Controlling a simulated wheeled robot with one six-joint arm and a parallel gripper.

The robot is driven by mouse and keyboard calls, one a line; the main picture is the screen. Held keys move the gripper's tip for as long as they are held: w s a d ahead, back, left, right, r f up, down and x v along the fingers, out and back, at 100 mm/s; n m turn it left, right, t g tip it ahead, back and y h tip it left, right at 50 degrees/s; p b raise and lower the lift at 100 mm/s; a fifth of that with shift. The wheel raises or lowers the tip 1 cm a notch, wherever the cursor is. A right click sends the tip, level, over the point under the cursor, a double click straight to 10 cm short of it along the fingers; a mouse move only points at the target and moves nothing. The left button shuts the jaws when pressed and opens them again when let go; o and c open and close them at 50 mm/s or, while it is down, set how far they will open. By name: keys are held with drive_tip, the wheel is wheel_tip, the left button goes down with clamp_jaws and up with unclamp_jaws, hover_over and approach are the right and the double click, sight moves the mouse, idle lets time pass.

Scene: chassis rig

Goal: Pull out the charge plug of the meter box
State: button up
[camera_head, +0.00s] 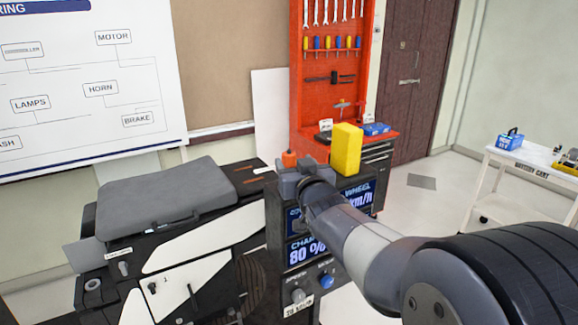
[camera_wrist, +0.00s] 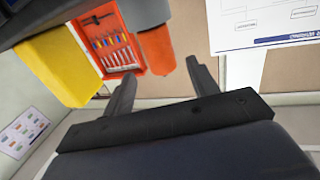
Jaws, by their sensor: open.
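The meter box (camera_head: 301,256) stands in the middle of the head view, with lit displays reading "80 %" and "km/h". My gripper (camera_head: 291,172) is at its top left and hides part of it. An orange plug-like piece (camera_head: 289,158) shows just behind the gripper. In the wrist view this orange piece (camera_wrist: 157,50) hangs from a grey part (camera_wrist: 145,12), as that view is turned over. It appears between the two open fingers (camera_wrist: 160,70), beyond their tips. I cannot tell whether they touch it. A yellow block (camera_head: 346,149) stands on the meter box, right of my gripper.
A red tool cabinet (camera_head: 297,70) stands behind. A white cart (camera_head: 535,152) with a blue box (camera_head: 510,139) is at right. Open floor (camera_head: 440,200) lies between.

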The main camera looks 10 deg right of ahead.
sight(291, 160)
drive_tip(key=shift+w+a+p, duration=0.15)
drive_tip(key=shift+w+p, duration=0.2)
drive_tip(key=shift+w, duration=0.8)
drive_tip(key=shift+w+a+p, duration=0.15)
drive_tip(key=shift+w+p, duration=0.15)
drive_tip(key=shift+w, duration=0.85)
drive_tip(key=c, duration=1.1)
